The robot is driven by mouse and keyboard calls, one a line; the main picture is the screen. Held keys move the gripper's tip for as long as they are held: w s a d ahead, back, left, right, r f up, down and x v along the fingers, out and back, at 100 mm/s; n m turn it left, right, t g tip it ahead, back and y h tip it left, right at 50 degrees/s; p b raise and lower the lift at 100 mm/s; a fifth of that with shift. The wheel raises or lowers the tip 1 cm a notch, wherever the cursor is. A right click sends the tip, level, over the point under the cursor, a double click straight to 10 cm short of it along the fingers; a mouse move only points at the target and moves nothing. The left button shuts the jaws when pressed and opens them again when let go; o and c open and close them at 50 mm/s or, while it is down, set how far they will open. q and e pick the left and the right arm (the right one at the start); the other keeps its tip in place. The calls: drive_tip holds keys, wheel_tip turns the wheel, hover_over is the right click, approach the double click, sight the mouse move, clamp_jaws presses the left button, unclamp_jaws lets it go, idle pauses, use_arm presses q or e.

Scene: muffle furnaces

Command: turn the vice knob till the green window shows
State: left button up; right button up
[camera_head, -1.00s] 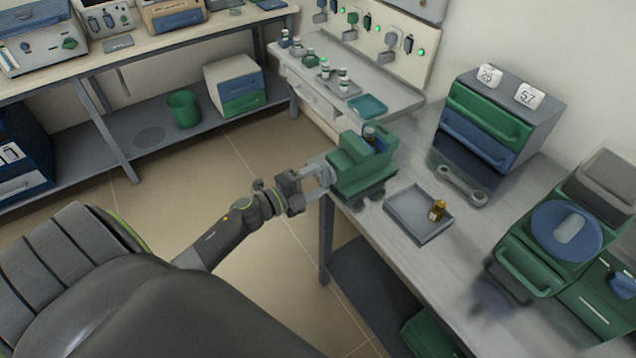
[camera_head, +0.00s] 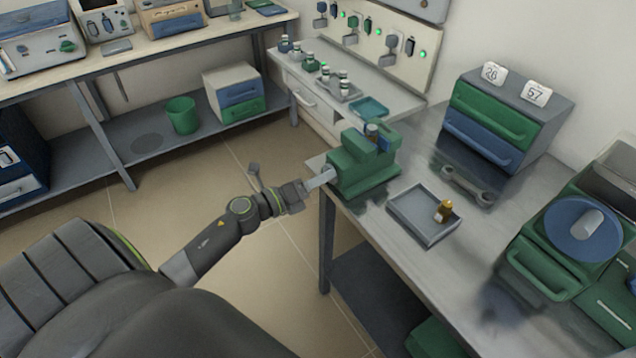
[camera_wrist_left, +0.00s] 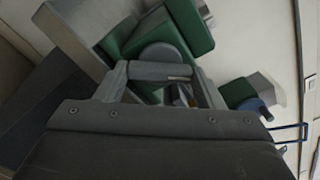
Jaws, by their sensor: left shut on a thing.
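The green vice (camera_head: 362,165) stands at the near left corner of the grey workbench. A small dark, blue-topped thing (camera_head: 371,133) sits at its jaws. My left gripper (camera_head: 320,180) reaches the vice's left end from the left, its fingers seen nearly edge-on. In the left wrist view, the gripper (camera_wrist_left: 160,78) is shut on the vice's grey knob (camera_wrist_left: 160,52), with the green vice body (camera_wrist_left: 182,25) behind it. I cannot make out a green window apart from the green body. My right gripper is not in view.
A grey tray (camera_head: 408,222) with a small amber bottle (camera_head: 444,211) lies right of the vice. Behind are a drawer cabinet (camera_head: 497,118) and a dark wrench-like tool (camera_head: 467,185). A green machine with a blue disc (camera_head: 583,232) stands at right. Open floor lies left of the bench.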

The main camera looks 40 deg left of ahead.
use_arm(q)
drive_tip(key=shift+f+m, duration=0.1)
drive_tip(key=shift+m, duration=0.4)
drive_tip(key=o, duration=0.7)
